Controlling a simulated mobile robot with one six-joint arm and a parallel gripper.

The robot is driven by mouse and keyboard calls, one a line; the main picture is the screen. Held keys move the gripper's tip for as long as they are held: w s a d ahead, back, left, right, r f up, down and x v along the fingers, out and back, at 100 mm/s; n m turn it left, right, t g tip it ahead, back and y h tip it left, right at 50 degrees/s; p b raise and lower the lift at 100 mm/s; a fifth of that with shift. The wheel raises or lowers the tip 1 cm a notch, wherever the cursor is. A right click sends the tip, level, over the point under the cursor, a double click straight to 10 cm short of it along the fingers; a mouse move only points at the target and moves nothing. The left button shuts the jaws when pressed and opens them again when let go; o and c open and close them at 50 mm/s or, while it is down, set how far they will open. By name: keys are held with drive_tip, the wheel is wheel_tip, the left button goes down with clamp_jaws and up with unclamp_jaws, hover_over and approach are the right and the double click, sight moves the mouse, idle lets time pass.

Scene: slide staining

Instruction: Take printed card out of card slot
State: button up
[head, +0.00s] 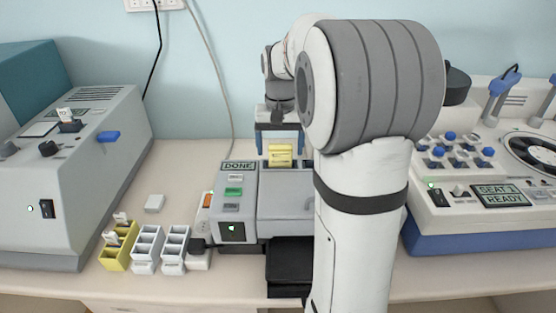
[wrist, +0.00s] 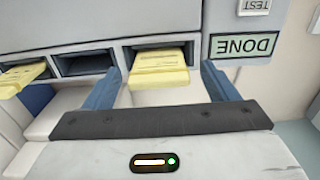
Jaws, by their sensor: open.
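A yellow card (wrist: 160,78) with faint print on its face sticks out of a slot in the grey machine (wrist: 200,25) in the wrist view. In the head view a yellow card (head: 280,154) shows above the machine (head: 285,200), below my gripper (head: 280,143). My gripper (wrist: 160,76) is open, with one blue finger on each side of the card and a visible gap to each. Another yellow card (wrist: 22,78) sticks out of a slot at the left of the wrist view. The slot between them (wrist: 86,63) looks empty.
The machine's screen (head: 239,167) reads DONE. Yellow (head: 116,258) and white (head: 146,245) racks stand at its left. A grey machine (head: 75,170) stands far left. A blue-based machine (head: 480,240) reading SEAT 1 READY stands right. My arm hides part of the bench.

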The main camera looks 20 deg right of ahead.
drive_tip(key=shift+f, duration=0.5)
drive_tip(key=c, duration=1.1)
drive_tip(key=shift+c, duration=0.2)
drive_tip(key=shift+r, duration=0.15)
